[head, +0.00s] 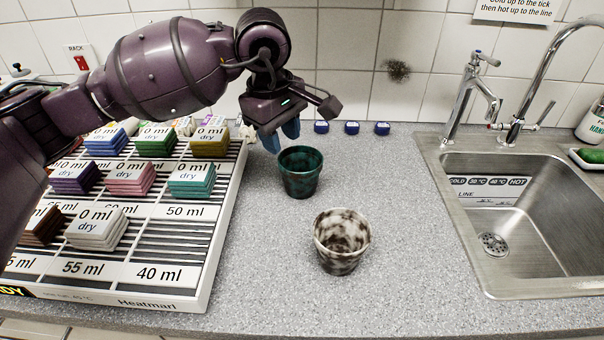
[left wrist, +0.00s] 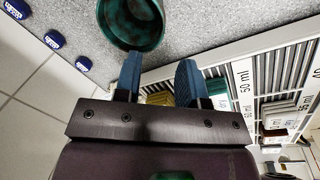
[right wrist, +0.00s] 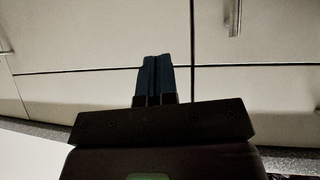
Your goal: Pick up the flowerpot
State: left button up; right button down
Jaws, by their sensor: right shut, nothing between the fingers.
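A dark green mottled pot (head: 299,172) stands upright on the grey counter. A white and brown mottled pot (head: 341,242) stands nearer the front, also upright and empty-looking. My left gripper (head: 281,136) points down just behind and left of the green pot. The left wrist view shows its two blue fingers (left wrist: 160,78) spread apart. The green pot (left wrist: 131,22) lies beyond the fingertips there, close to one finger, not between them. I cannot tell whether they touch. My right gripper (right wrist: 154,78) is shut and empty, in front of pale cupboard fronts.
A slatted white rack (head: 222,210) with several coloured labelled stacks is at the left. A steel sink (head: 470,225) with a tap (head: 480,95) is at the right. Small blue-capped items (head: 352,128) stand along the wall. The counter between the pots and the sink is clear.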

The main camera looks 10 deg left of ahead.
pick_arm(q)
send_near(291, 194)
jog(key=shift+w+f+b, duration=0.35)
jog(key=shift+f+b, duration=0.05)
jog(key=shift+f, duration=0.05)
jog(key=f, duration=0.4)
jog(key=shift+w+d+b, duration=0.1)
jog(key=shift+w+b, duration=0.2)
jog(key=shift+c, duration=0.3)
grip_shut()
